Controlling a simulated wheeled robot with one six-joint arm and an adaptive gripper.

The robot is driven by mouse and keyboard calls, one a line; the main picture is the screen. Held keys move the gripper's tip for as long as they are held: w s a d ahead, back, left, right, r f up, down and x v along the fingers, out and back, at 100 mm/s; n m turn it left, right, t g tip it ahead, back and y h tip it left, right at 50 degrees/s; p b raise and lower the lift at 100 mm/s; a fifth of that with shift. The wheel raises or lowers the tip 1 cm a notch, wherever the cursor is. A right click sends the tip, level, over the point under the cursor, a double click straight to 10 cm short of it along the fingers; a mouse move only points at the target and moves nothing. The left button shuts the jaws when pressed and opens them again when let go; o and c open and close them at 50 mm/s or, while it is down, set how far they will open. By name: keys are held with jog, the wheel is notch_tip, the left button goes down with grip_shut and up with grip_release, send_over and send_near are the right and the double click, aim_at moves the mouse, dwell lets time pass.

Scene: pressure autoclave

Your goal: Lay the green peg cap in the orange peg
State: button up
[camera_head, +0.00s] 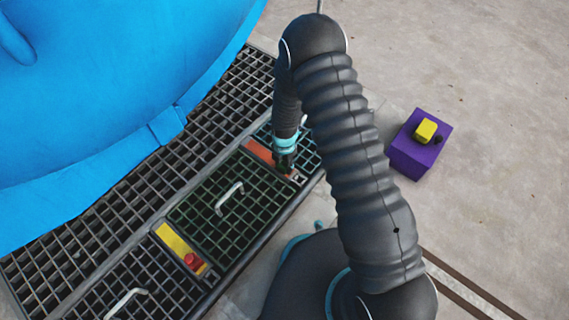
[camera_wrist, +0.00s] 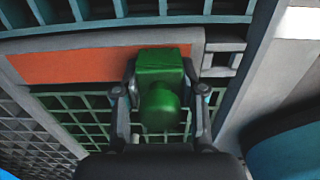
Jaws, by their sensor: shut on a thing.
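The green peg cap (camera_wrist: 160,85) is a block with a round knob, held between the two fingers of my gripper (camera_wrist: 165,100) in the wrist view. My gripper is shut on it. In the head view my gripper (camera_head: 284,162) points down at the right part of the orange strip (camera_head: 258,151), which is set in the floor grating. In the wrist view the orange strip (camera_wrist: 75,64) lies left of the cap, in a grey frame. The cap covers part of the strip's right end; whether they touch, I cannot tell. No separate orange peg shows.
A purple box (camera_head: 408,158) with a yellow block (camera_head: 426,131) stands right. The big blue vessel (camera_head: 100,90) is at upper left.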

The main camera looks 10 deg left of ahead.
jog(key=o, duration=1.2)
notch_tip(320, 180, up, 12)
jog(key=shift+f, duration=0.1)
